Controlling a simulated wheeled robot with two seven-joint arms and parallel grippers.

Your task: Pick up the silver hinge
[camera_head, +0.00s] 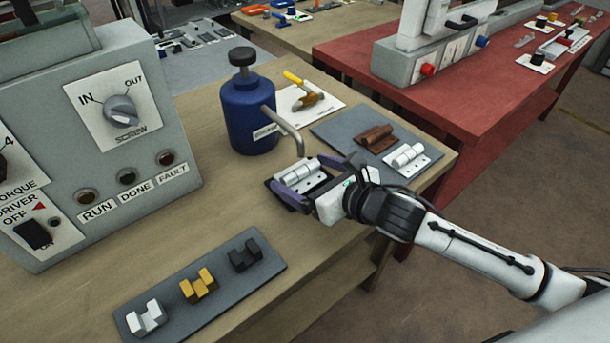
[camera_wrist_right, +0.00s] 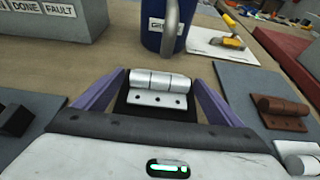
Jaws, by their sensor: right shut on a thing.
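A silver hinge (camera_head: 302,177) with dark screw holes is between the purple fingers of my right gripper (camera_head: 305,183). My right gripper is shut on it, with one finger at each end. In the right wrist view the silver hinge (camera_wrist_right: 158,88) shows its barrel and a leaf with holes between the fingers (camera_wrist_right: 158,98). A black surface shows around and under it; I cannot tell whether the hinge touches it. A second pale silver-white hinge (camera_head: 408,157) lies on the grey mat (camera_head: 345,125) beside a brown hinge (camera_head: 375,138). My left gripper is not in view.
A blue canister (camera_head: 250,117) with a bent spout stands close behind the gripper. A grey control box (camera_head: 95,140) stands left. A front mat (camera_head: 245,278) holds white, yellow and black blocks. Bare wood lies between.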

